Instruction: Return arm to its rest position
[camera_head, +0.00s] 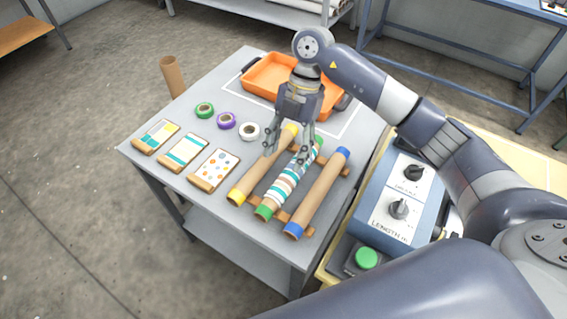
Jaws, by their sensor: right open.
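My right arm comes in from the right and reaches over the grey table (230,250). Its gripper (288,155) points down with its fingers apart, above the far part of the rolls. Below it, a tube with green ends and a striped wrap (287,187) lies in the middle of a wooden rack. A bare tube with yellow ends (255,176) lies to its left, and one with blue ends (318,192) to its right. The fingers hide part of the tubes; I cannot tell whether they touch any. My left gripper is not in view.
An orange tray (262,88) stands at the table's back, behind my gripper. Tape rolls (226,121) and pattern cards (214,169) lie on the left. A control box with two knobs (398,208) and a green button (366,257) stand right of the table. Open floor lies left.

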